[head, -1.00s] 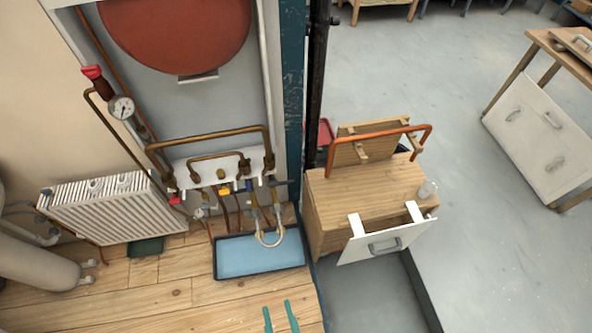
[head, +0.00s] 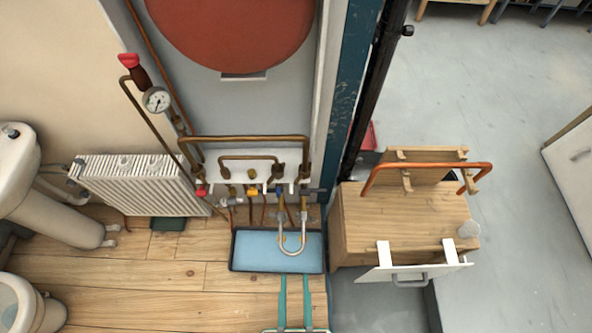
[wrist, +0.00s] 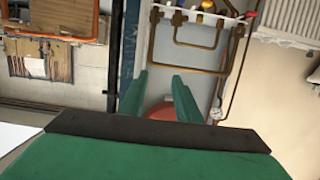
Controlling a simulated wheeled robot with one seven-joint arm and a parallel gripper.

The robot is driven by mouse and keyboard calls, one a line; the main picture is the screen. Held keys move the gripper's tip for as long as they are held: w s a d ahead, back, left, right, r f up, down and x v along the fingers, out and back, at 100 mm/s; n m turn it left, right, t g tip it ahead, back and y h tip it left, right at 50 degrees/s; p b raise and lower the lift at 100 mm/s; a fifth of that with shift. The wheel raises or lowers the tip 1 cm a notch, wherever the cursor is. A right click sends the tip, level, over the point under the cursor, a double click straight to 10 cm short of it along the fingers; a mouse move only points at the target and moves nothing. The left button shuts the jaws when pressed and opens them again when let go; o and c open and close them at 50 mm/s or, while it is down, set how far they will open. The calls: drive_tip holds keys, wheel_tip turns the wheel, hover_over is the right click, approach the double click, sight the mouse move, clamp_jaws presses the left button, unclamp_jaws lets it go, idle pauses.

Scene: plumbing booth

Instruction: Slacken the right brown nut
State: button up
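Brown pipes run over a white wall manifold (head: 240,165) in the head view. A brown nut (head: 304,173) sits at the right lower end of the large pipe arch; another brown nut (head: 277,171) sits at the right end of the small arch. Which one the task means I cannot tell. My gripper (head: 294,278) has two green fingers, apart and empty, below the manifold and over the front of the blue tray. In the wrist view, the open gripper (wrist: 159,76) shows the pipes (wrist: 190,40) beyond its tips, touching none. The wrist picture appears turned upside down.
A radiator (head: 145,185) stands left. A wooden cabinet (head: 385,225) with an orange pipe (head: 425,166) stands right. A blue post (head: 352,90) divides them.

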drive_tip(key=w+a+f+m+t, duration=0.1)
drive_tip(key=w+f+t, duration=0.25)
drive_tip(key=w, duration=0.45)
drive_tip(key=m+g+h, duration=0.4)
drive_tip(key=m+h, duration=0.2)
drive_tip(key=h, duration=0.4)
approach(295, 184)
drive_tip(key=x, duration=1)
drive_tip(key=shift+w+d, duration=0.2)
drive_tip(key=shift+w, duration=0.15)
drive_tip(key=shift+c, duration=0.5)
clamp_jaws()
